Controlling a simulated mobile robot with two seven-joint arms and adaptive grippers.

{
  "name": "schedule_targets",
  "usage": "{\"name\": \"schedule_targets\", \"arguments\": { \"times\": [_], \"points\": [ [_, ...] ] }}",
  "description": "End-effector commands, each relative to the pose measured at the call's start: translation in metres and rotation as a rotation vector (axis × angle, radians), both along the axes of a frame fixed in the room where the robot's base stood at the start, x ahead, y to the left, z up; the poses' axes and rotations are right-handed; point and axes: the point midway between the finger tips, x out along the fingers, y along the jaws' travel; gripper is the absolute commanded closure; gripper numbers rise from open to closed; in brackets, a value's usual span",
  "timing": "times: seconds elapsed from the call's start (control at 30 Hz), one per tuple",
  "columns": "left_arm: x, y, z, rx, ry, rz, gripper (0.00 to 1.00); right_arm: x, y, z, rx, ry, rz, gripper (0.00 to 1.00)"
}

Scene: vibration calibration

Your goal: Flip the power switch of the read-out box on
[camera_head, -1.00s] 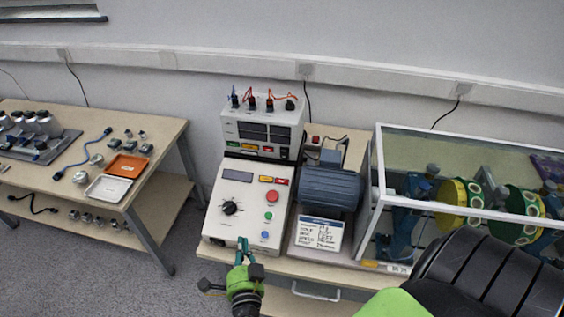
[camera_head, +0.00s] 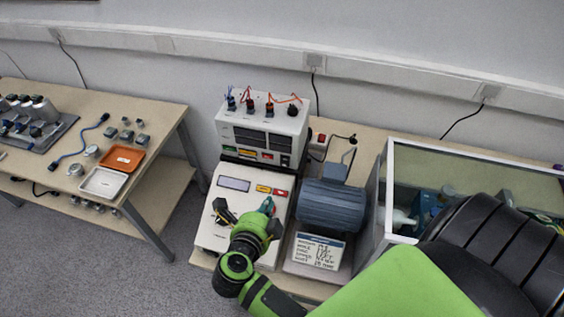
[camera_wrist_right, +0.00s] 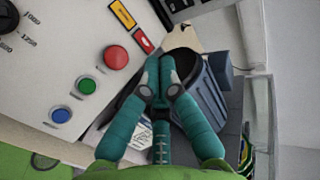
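The read-out box (camera_head: 262,130) is the upper white unit, with dark displays and coloured leads on top. A small black rocker, apparently its power switch (camera_head: 285,161), sits at the lower right of its front; its position is too small to read. My right gripper (camera_head: 267,204) is over the lower control box (camera_head: 234,184), in front of and below the read-out box. In the right wrist view its teal fingers (camera_wrist_right: 158,64) meet at the tips, with nothing visibly held, near the red button (camera_wrist_right: 115,58). My left gripper is out of view.
A grey motor (camera_head: 331,204) and a written card (camera_head: 318,250) stand right of the control box. A glass-walled case (camera_head: 388,190) is further right. A side table at left holds an orange tray (camera_head: 122,158) and a white tray (camera_head: 104,182).

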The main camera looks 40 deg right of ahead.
Motion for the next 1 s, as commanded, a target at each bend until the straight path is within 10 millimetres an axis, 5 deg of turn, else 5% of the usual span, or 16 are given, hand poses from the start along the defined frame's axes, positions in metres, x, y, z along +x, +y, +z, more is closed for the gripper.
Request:
{"name": "schedule_targets", "arguments": {
  "times": [0.27,0.57,1.0],
  "points": [
    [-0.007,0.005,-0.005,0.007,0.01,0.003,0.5,0.007,-0.009,-0.006,-0.004,-0.002,-0.001,1.0],
    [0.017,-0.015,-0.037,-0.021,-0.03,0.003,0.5,0.043,-0.051,-0.034,-0.005,-0.005,-0.002,1.0],
    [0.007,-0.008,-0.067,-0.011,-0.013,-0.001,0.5,0.083,-0.098,-0.046,-0.003,-0.001,0.0,1.0]
  ]
}}
